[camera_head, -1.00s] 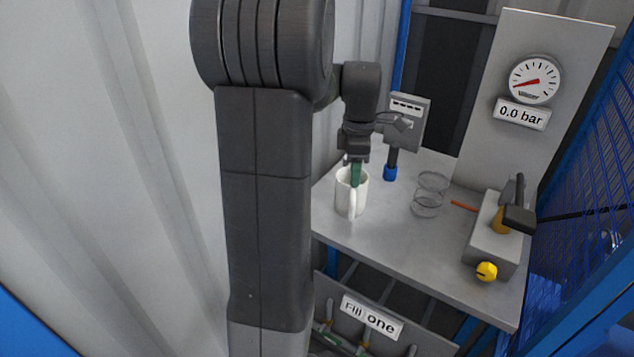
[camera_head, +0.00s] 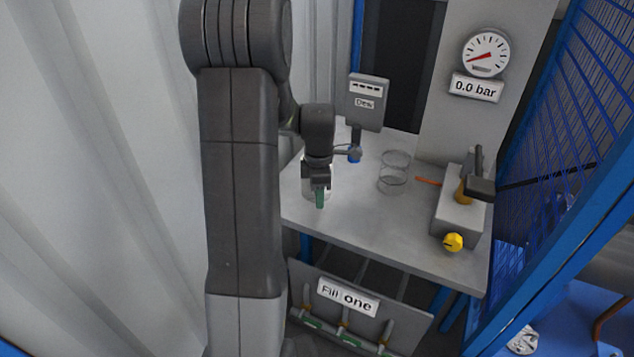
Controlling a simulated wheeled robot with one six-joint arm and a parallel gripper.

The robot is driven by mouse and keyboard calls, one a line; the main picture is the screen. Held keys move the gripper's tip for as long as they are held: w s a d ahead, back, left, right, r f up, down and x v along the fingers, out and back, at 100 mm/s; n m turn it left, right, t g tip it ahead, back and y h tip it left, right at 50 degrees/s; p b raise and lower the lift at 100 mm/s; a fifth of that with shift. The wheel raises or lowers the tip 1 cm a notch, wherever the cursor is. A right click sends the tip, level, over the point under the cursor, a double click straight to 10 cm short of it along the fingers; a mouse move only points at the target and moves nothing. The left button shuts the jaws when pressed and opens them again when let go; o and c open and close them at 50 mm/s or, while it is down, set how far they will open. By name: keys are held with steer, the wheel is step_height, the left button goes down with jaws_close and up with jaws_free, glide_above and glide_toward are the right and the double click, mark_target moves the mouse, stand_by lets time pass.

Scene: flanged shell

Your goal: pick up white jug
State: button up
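The white jug (camera_head: 306,187) stands at the left end of the grey bench, mostly hidden behind my gripper; only white slivers of its body show. My gripper (camera_head: 319,199) is in front of the jug from this view, pointing down, with green fingertips over the jug's near side, where its handle showed earlier. I cannot tell whether the fingers touch the handle, or whether they are open or shut.
A dispenser post (camera_head: 355,152) with a blue base stands behind the jug. A clear glass cylinder (camera_head: 393,172) stands right of it. A grey block (camera_head: 457,218) with a yellow knob (camera_head: 453,242) is at the right. The bench (camera_head: 370,235) is clear in front.

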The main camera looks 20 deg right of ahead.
steer(key=shift+f, duration=0.55)
jaws_close()
steer(key=shift+r, duration=0.2)
